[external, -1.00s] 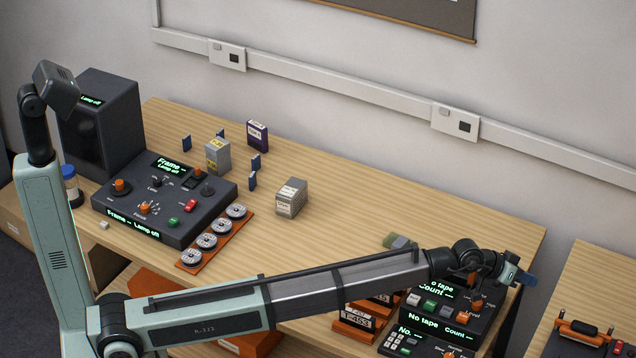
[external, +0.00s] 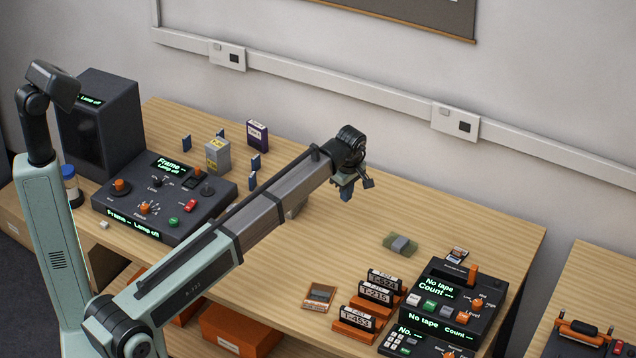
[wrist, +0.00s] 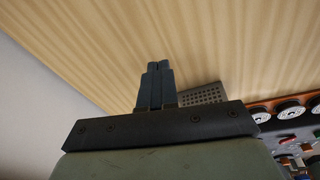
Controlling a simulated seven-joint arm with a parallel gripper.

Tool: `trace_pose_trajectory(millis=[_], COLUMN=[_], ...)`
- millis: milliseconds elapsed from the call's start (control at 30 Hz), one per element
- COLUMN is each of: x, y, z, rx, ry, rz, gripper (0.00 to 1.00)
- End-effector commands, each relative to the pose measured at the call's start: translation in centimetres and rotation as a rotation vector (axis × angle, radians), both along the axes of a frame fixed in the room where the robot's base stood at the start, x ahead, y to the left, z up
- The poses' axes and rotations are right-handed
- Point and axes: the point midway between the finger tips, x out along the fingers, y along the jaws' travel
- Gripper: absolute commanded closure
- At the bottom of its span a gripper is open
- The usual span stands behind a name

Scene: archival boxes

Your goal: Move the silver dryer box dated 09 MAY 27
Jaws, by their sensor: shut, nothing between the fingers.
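A silver-grey box (external: 298,209) stands on the table, almost wholly hidden behind my arm in the external view. In the wrist view, part of a grey perforated box top (wrist: 203,94) shows just right of my fingers; it seems to be the same box. Its date cannot be read. My gripper (external: 346,193) hangs above the table, to the right of the box. In the wrist view my gripper's fingers (wrist: 154,82) are together with nothing between them. A second grey box (external: 217,157) with yellow labels stands farther left; its date is too small to read.
A dark purple box (external: 257,135) and several small blue uprights (external: 255,161) stand near the back left. A control console (external: 165,200) is at left. Orange labelled holders (external: 376,290) and a tape unit (external: 455,300) are at right. The middle right table is mostly clear.

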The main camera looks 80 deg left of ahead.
Motion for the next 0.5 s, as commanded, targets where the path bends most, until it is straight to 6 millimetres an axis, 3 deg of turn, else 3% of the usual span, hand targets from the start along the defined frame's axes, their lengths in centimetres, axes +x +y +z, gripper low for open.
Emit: trace_pose_trajectory(millis=[33, 100, 200, 500], x=[-1.9, -3.7, -5.3, -7.7], y=[1.0, 1.9, 2.6, 4.5], z=[0.2, 0.4, 0.7, 0.8], rx=[-0.011, -0.022, -0.03, -0.033], ry=[0.028, 0.059, 0.087, 0.098], rz=[0.075, 0.156, 0.229, 0.262], gripper=[1.0, 1.0, 1.0, 1.0])
